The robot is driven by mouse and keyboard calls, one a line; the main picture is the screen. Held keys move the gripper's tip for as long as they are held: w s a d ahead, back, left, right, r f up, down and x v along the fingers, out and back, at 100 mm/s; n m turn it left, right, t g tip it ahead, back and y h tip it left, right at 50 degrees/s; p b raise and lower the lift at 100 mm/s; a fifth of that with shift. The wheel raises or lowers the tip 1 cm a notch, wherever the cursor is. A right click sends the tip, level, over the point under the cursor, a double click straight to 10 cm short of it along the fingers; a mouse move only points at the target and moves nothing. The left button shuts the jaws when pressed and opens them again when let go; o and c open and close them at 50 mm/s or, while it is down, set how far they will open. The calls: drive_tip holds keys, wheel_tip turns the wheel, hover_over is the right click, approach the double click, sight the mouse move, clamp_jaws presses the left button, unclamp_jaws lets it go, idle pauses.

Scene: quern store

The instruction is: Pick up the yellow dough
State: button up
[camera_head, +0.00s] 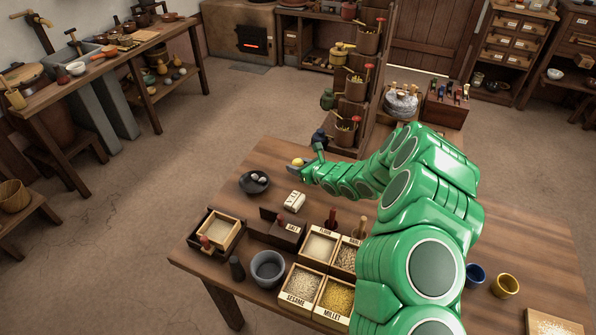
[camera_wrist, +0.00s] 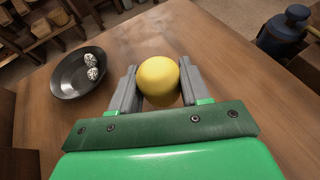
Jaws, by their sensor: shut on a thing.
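The yellow dough (camera_wrist: 158,80) is a smooth round ball between the two grey fingers of my gripper (camera_wrist: 158,88) in the wrist view. The fingers touch it on both sides, so my gripper is shut on it. In the head view the dough (camera_head: 297,162) shows small at the end of my green arm, near the far left edge of the wooden table (camera_head: 262,160). Whether the dough touches the tabletop is hard to tell.
A dark bowl (camera_wrist: 83,73) with two pale speckled balls stands left of my gripper. A dark blue jar (camera_wrist: 285,30) is at the right. A white block (camera_head: 294,201), a salt box (camera_head: 283,230) and grain boxes (camera_head: 318,245) stand nearer. Bare tabletop lies around the dough.

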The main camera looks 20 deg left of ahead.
drive_tip(key=s+d+r, duration=0.7)
drive_tip(key=s+r, duration=0.2)
drive_tip(key=s, duration=0.2)
drive_tip(key=shift+s+d+r, duration=0.2)
drive_tip(key=shift+d+r, duration=0.1)
drive_tip(key=shift+d, duration=0.05)
idle(0.3)
